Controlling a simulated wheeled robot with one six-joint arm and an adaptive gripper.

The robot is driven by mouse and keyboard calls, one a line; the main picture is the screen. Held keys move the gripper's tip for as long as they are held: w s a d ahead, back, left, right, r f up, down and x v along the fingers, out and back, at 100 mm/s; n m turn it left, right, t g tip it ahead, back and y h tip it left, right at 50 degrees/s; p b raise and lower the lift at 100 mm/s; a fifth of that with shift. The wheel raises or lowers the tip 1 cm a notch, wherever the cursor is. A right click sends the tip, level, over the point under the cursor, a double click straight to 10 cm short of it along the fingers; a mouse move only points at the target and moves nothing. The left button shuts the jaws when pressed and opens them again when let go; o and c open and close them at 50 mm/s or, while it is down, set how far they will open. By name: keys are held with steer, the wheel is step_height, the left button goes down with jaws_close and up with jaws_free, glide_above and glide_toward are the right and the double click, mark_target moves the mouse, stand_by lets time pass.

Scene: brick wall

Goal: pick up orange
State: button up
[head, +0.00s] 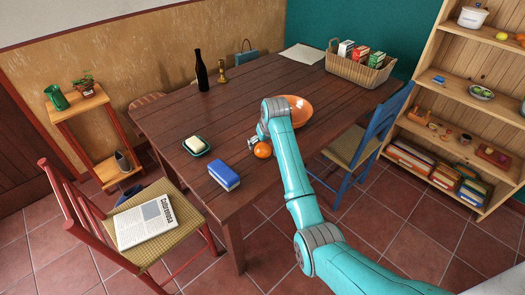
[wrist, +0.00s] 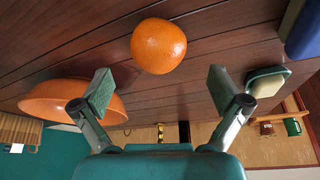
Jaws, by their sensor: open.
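The orange (head: 263,150) sits on the dark wooden table (head: 165,125) near its front edge. In the wrist view the orange (wrist: 158,46) lies just beyond my open fingertips, roughly midway between them, with nothing touching it. My gripper (wrist: 163,88) is open and empty, its two green-padded fingers spread wide. In the head view my gripper (head: 254,141) is low over the table beside the orange, partly hidden by my own arm.
An orange bowl (head: 299,109) stands behind my arm, and beside the left finger in the wrist view (wrist: 52,103). A bottle (head: 201,72) and a basket (head: 345,70) stand farther back.

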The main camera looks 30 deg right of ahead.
mark_target(264, 146)
steer(key=shift+x, duration=2.6)
steer(key=shift+s, duration=0.2)
steer(key=c, duration=1.4)
